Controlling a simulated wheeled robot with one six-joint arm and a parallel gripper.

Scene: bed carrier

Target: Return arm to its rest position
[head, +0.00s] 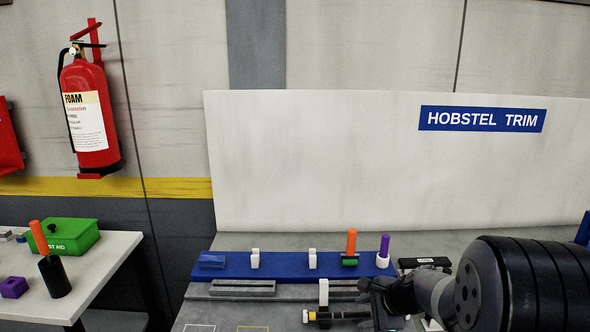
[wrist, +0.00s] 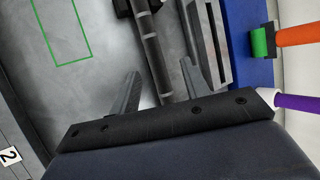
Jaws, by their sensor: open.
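My gripper (head: 372,296) is at the right of the bench in the head view, with my arm reaching in from the right edge. In the wrist view my gripper (wrist: 162,72) is open, its two grey fingers apart. A dark rod-like part (wrist: 153,50) shows between and beyond the fingers; I cannot tell how far below them it lies. In the head view a dark rod with a yellow band and a white end (head: 322,316) lies at the bench front, its right part hidden near my gripper.
A blue rack (head: 228,262) holds an orange-handled tool (head: 351,243) with a green part and a purple peg (head: 384,248) in a white holder, close to my gripper. A white backboard (head: 320,160) stands behind. A side table (head: 95,265) at left carries a green box (head: 72,236).

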